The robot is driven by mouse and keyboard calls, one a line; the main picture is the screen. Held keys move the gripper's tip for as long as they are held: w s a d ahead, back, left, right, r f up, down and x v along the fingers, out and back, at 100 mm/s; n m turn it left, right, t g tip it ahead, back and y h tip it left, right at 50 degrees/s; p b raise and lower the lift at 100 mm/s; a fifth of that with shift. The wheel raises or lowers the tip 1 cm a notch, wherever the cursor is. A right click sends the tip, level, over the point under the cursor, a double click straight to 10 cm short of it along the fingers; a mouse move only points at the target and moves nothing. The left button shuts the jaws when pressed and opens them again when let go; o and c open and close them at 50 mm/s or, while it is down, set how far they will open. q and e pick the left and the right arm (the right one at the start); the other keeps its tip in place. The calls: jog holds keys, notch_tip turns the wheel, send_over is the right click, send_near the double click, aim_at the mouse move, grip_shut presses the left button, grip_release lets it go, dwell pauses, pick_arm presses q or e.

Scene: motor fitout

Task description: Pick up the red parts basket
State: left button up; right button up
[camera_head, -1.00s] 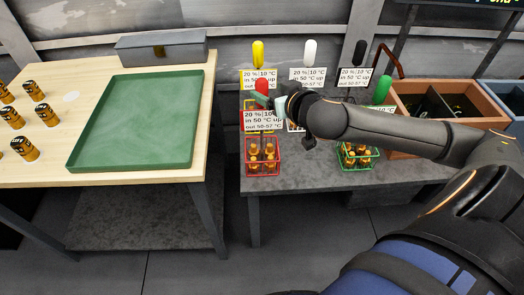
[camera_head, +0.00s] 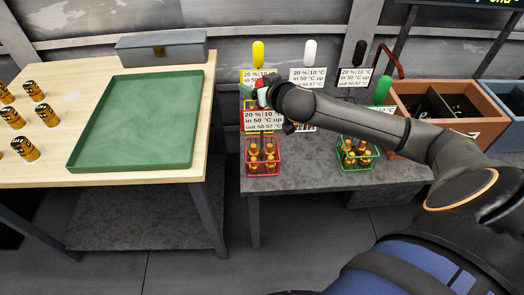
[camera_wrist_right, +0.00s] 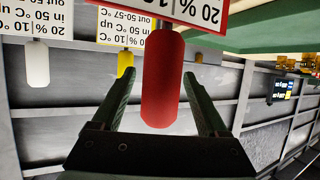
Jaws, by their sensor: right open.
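The red parts basket (camera_head: 263,158) stands at the front left of the grey table and holds several small amber bottles. A white card with a red border (camera_head: 262,121) stands above it, with a red handle on top. My right gripper (camera_head: 262,94) is at that handle and largely covers it in the head view. In the right wrist view the red handle (camera_wrist_right: 163,85) lies between the two open green fingers of the right gripper (camera_wrist_right: 163,90), with gaps visible on both sides. My left gripper is not in view.
A green basket (camera_head: 357,155) stands to the right, with a green handle (camera_head: 381,90). Yellow (camera_head: 258,53), white (camera_head: 310,50) and black (camera_head: 359,53) handles stand behind. A wooden table with a green tray (camera_head: 140,120) is at the left.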

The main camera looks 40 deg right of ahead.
grip_shut()
dwell(0.5)
dwell(0.8)
jog(key=shift+r, duration=0.2)
